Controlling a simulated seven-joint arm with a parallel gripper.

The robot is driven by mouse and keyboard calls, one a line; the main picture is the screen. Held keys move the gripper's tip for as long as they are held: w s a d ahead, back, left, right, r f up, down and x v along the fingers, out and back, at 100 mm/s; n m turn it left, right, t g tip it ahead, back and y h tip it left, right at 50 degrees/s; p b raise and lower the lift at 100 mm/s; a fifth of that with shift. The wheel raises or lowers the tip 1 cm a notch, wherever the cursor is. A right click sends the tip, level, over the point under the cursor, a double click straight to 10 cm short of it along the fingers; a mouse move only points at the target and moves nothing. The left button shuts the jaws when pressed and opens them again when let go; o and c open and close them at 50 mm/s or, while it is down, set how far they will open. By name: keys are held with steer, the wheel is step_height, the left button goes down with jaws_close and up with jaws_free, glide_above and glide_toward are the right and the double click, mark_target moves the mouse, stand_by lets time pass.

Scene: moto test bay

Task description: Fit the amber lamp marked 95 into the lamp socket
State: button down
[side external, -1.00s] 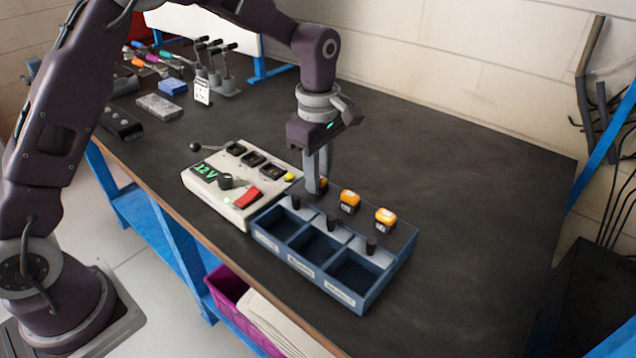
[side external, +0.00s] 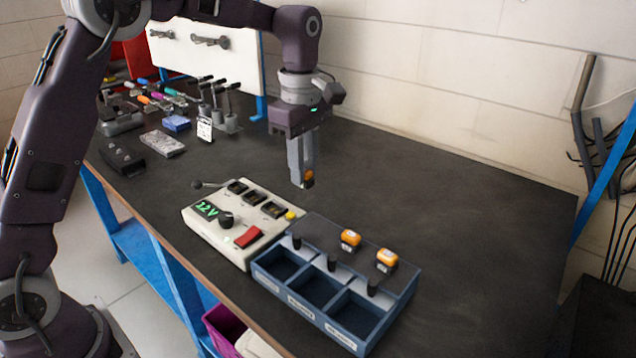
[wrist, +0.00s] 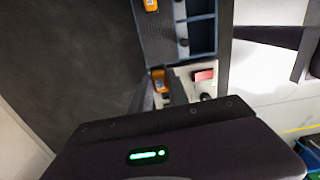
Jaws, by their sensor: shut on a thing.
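My gripper (side external: 303,184) is shut on an amber lamp (side external: 308,175), held above the bench behind the tester and tray. The lamp also shows between the fingers in the wrist view (wrist: 158,78); its marking is too small to read. Two more amber lamps (side external: 350,239) (side external: 387,258) stand on the back ledge of the blue tray; their markings are unreadable too. The cream tester box (side external: 203,226) has several dark square sockets (side external: 256,198) along its top; I cannot tell which is the lamp socket.
The blue tray (side external: 347,341) has three empty front compartments. The bench at right is clear.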

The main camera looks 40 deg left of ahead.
steer(key=shift+m, duration=0.3)
steer(key=shift+s+a+f, duration=0.2)
steer(key=shift+a+f, duration=1.9)
steer(key=shift+f, duration=0.05)
steer(key=shift+s+a+f, duration=0.15)
steer(key=shift+a+f, duration=1.9)
steer(key=shift+f, duration=0.05)
steer(key=shift+f, duration=0.55)
steer(key=c, duration=1.2)
jaws_free()
step_height(320, 180, up, 7)
